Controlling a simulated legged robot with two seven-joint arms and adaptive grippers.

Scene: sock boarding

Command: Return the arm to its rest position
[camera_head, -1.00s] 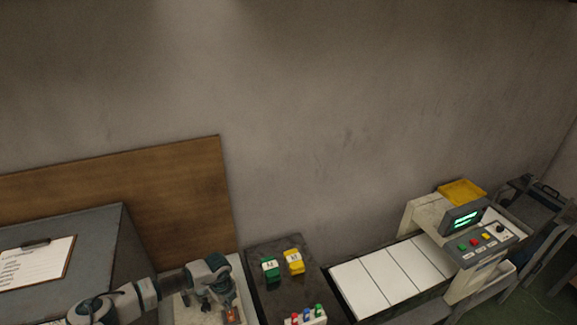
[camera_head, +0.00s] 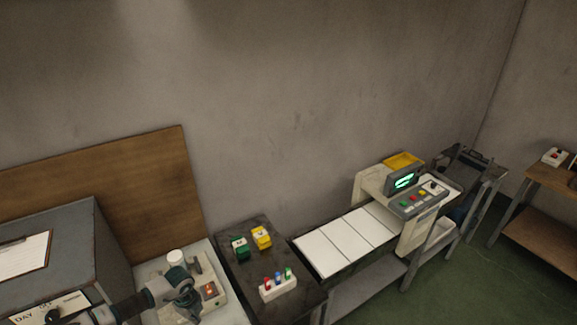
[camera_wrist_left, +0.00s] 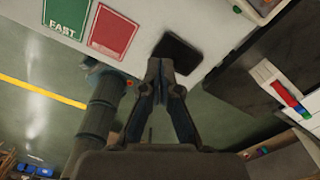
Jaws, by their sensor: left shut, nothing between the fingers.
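My left arm comes in from the lower left of the head view, and its gripper (camera_head: 186,303) is over the pale worktop (camera_head: 150,268). In the left wrist view the two dark fingers of my left gripper (camera_wrist_left: 158,66) meet at their tips, shut and empty. They point toward a black square pad (camera_wrist_left: 178,54) on a white surface beside green and red labels (camera_wrist_left: 112,32). I cannot tell whether the fingers touch the pad. My right gripper is in neither view.
A dark table (camera_head: 235,274) holds a green block (camera_head: 240,248), a yellow block (camera_head: 261,238) and a white box with coloured buttons (camera_head: 278,286). A conveyor (camera_head: 345,242) runs to a control panel (camera_head: 418,199). A grey cabinet (camera_head: 92,243) stands at left. Green floor is open at right.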

